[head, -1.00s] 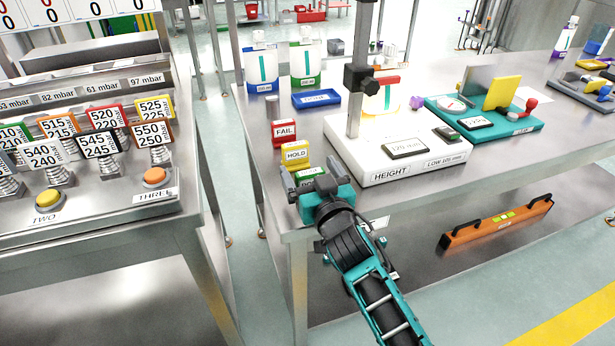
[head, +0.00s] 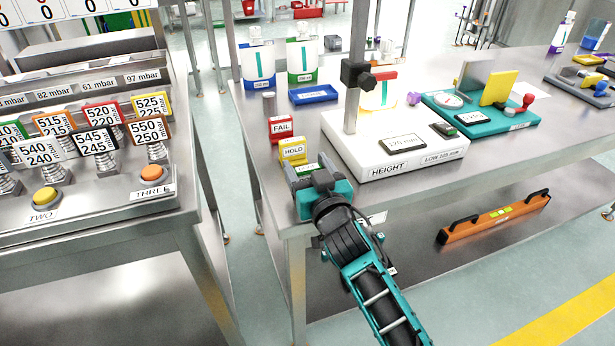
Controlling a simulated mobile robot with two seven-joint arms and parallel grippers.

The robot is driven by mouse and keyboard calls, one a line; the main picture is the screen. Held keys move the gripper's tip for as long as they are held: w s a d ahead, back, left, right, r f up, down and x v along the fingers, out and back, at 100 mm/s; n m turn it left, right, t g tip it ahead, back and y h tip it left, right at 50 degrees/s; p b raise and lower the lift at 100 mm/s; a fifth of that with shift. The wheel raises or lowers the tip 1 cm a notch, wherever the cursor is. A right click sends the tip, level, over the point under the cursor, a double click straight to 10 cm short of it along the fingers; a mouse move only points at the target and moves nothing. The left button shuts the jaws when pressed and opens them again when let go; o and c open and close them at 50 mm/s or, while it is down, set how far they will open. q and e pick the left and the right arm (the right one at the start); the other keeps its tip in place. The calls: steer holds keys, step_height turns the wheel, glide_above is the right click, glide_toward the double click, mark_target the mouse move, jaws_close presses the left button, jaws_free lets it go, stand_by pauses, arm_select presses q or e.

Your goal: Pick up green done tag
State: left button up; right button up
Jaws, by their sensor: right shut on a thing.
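The green done tag (head: 307,171) is at the left front corner of the right-hand steel table, mostly hidden behind my right gripper; only its top and a bit of its face show. My right gripper (head: 308,180) is shut on the green tag, with a dark finger on either side of it. I cannot tell whether the tag still touches the table. The yellow HOLD tag (head: 293,151) stands just behind it, and the red FAIL tag (head: 281,128) stands farther back. My left gripper is out of view.
A white HEIGHT gauge base (head: 375,170) with a dark post stands right of the tags. A blue tray (head: 314,95) and two bottles stand behind. A teal fixture (head: 480,118) is farther right. An orange level (head: 495,218) lies on the lower shelf. A button console (head: 100,205) is left.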

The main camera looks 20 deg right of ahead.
steer(key=shift+r, duration=0.1)
steer(key=shift+r+p, duration=0.3)
steer(key=shift+r, duration=0.25)
arm_select(q)
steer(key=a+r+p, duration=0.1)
steer(key=p, duration=0.1)
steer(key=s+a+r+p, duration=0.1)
steer(key=p, duration=0.2)
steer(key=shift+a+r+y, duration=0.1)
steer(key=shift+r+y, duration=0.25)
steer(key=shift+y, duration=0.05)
arm_select(e)
step_height(320, 180, up, 19)
steer(key=shift+f, duration=0.1)
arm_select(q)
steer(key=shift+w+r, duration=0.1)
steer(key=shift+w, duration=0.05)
arm_select(e)
steer(key=shift+f, duration=0.1)
steer(key=s+d+f+p, duration=0.1)
steer(key=s+d+f, duration=0.2)
steer(key=s+f, duration=0.85)
arm_select(q)
steer(key=shift+b, duration=0.45)
arm_select(e)
step_height(320, 180, up, 12)
glide_above(307, 168)
steer(key=shift+f, duration=0.15)
